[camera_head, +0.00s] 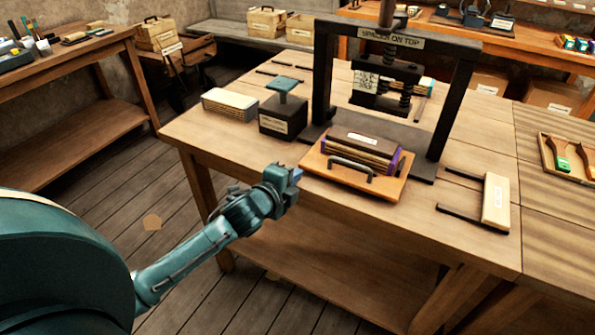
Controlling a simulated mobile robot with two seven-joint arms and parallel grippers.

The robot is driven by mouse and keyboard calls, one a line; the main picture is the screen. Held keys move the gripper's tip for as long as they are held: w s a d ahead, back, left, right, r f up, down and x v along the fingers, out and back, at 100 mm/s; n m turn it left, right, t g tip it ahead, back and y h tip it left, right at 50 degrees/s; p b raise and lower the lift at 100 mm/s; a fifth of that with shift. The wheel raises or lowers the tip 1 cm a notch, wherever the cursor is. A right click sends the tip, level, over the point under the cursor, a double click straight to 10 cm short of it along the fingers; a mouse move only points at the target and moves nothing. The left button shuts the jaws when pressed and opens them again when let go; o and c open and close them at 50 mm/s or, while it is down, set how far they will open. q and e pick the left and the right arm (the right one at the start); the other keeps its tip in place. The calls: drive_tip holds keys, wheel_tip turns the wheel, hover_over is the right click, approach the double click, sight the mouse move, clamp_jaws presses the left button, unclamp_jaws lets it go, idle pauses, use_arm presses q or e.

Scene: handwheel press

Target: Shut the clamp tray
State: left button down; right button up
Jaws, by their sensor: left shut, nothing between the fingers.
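An orange wooden tray (318,168) with a dark bar handle (350,165) on its front side stands out at the front of the black press frame (322,75). I take it to be the clamp tray. A stack of boards or books (365,148) with purple edges and a dark top piece lies in it. My left gripper (293,176) is shut and empty, just left of the tray's near left corner, by the table edge. I cannot tell whether it touches the tray. My right gripper is not in view.
The press head (385,85) hangs in the frame under a "SPACER ON TOP" sign (391,38). A dark block with a green top (284,112) and a stack of pale boards (230,104) stand left of it. A U-shaped piece (495,200) lies right of the tray.

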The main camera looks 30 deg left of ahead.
sight(310, 159)
use_arm(q)
drive_tip(key=shift+w, duration=1.05)
drive_tip(key=w, duration=0.4)
drive_tip(key=shift+w+d, duration=0.1)
drive_tip(key=shift+w, duration=0.15)
drive_tip(key=shift+s, duration=0.1)
